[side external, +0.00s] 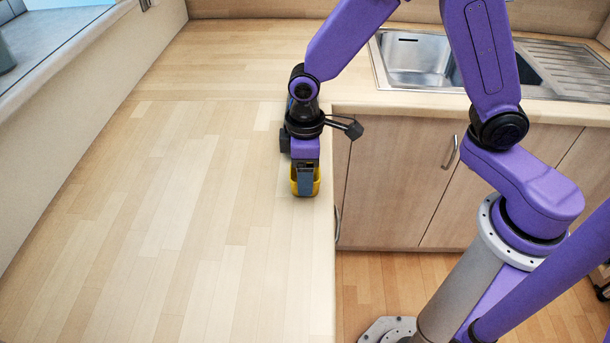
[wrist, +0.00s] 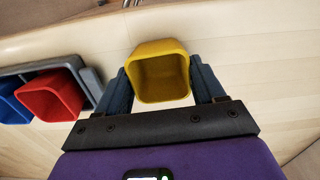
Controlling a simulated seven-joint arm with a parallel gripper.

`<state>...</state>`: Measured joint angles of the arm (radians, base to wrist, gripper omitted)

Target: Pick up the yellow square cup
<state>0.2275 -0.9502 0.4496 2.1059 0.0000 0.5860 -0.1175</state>
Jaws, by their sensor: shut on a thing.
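The yellow square cup (wrist: 160,48) is between the two fingers of my gripper (wrist: 162,80) in the wrist view, and its open mouth faces the camera. The fingers press on two opposite sides of the cup. In the side external view, the cup (side external: 316,186) shows at the right edge of the wooden counter, and my gripper (side external: 304,180) covers much of it. I cannot tell whether the cup touches the counter or is slightly above it.
In the wrist view, a red cup (wrist: 50,95) and a blue cup (wrist: 14,103) sit in a grey tray (wrist: 92,82) left of my gripper. The wooden counter (side external: 170,220) is clear on the left. A metal sink (side external: 415,60) is at the back right.

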